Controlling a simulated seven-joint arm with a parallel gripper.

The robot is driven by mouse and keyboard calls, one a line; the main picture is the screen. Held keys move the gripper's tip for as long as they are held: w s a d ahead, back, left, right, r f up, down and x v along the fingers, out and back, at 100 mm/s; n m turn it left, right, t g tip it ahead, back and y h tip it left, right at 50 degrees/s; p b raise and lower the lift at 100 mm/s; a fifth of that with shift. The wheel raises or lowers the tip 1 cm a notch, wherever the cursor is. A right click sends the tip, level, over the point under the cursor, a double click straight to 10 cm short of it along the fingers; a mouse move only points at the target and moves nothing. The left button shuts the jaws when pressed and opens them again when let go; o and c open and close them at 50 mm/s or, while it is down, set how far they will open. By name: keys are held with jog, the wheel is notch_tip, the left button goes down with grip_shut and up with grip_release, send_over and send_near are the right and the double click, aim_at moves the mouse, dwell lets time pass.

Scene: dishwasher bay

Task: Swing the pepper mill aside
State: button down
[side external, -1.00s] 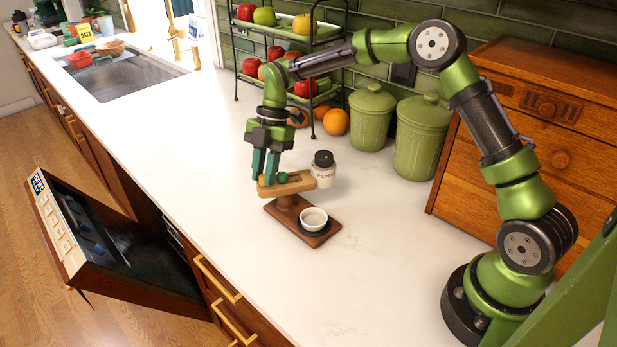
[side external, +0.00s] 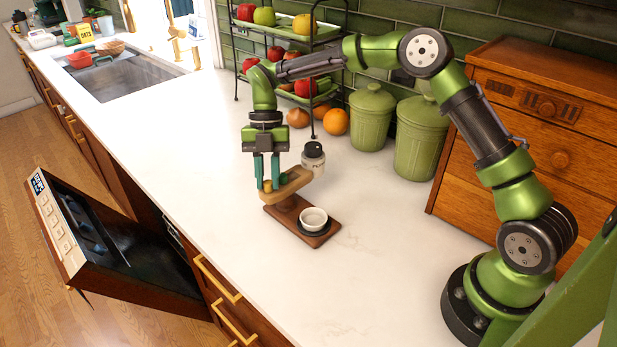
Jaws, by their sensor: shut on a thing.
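The pepper mill (side external: 313,164), a pale jar with a black cap, stands upright at the far right end of a light wooden arm (side external: 295,183). I cannot tell whether it rests on this arm or just behind it. The arm sits on a post above a brown wooden base (side external: 281,217). My gripper (side external: 267,181) points down at the arm's near left end, its teal fingers closed on a small yellowish knob (side external: 267,186) there. A white cup (side external: 313,217) stands on a dark disc on the base.
Green canisters (side external: 372,118), an orange (side external: 335,122) and a tiered fruit rack (side external: 290,95) stand behind. A wooden drawer cabinet (side external: 550,130) is at right. The white counter (side external: 200,170) is clear left of the base. The dishwasher door (side external: 110,250) hangs open below.

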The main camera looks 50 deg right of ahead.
jog(key=c, duration=1)
grip_release()
jog(key=v, duration=1.2)
